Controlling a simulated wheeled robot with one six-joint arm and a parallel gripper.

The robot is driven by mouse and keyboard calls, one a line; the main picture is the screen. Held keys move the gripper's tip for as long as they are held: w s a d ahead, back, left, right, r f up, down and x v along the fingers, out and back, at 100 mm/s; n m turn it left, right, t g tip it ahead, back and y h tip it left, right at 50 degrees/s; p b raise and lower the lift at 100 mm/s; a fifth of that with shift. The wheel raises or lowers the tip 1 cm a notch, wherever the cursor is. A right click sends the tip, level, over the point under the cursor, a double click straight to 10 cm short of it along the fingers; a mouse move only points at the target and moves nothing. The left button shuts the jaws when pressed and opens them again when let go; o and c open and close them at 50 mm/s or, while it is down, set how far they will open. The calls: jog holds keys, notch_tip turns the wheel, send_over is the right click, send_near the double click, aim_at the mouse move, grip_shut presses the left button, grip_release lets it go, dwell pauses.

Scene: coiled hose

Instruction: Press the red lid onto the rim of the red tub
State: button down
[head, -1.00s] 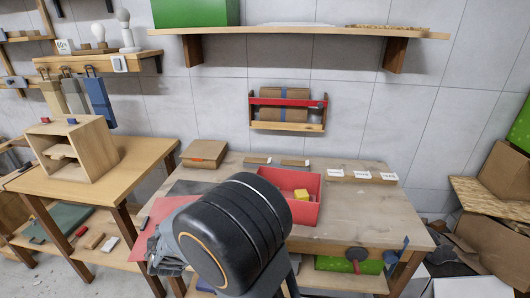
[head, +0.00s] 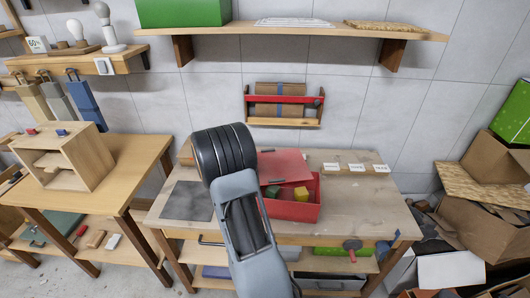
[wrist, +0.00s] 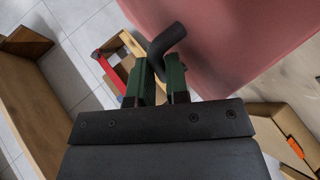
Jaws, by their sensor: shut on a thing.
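The red lid (head: 284,167) is a flat panel over the back left part of the red tub (head: 296,211) in the head view. The tub stands on the workbench, its front and right part uncovered, with a yellow block (head: 301,193) and a green block (head: 272,191) inside. In the wrist view the lid (wrist: 235,35) fills the upper right, and my gripper (wrist: 160,80) is shut on its dark bent handle (wrist: 167,42). I cannot tell whether the lid touches the rim.
A dark mat (head: 187,201) lies on the bench (head: 345,205) to the left. White labels (head: 356,167) run along the back right. A red wall rack (head: 284,105) hangs behind. A small wooden cabinet (head: 62,160) stands on the left table. The bench right of the tub is clear.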

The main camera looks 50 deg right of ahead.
aim_at(262, 172)
jog(key=s+d+m+g, duration=0.1)
jog(key=s+d+m+g+y+p, duration=0.1)
jog(key=s, duration=0.1)
jog(key=s+d+m+g, duration=0.1)
jog(key=s, duration=0.1)
jog(key=shift+d+r+m+y+p, duration=0.2)
jog(key=shift+r+m+y+p, duration=0.1)
jog(key=shift+r+m, duration=0.1)
jog(key=shift+w+a+b, duration=0.1)
jog(key=shift+a+b, duration=0.05)
jog(key=shift+b, duration=0.55)
notch_tip(262, 172, down, 5)
jog(key=b, duration=0.5)
jog(key=shift+f+b, duration=0.9)
jog(key=shift+b, duration=0.1)
dwell(0.4)
jog(key=shift+f, duration=0.25)
dwell(1.1)
jog(key=c, duration=1)
grip_release()
jog(key=shift+r, duration=0.1)
jog(key=shift+c, duration=0.2)
jog(key=shift+a, duration=0.1)
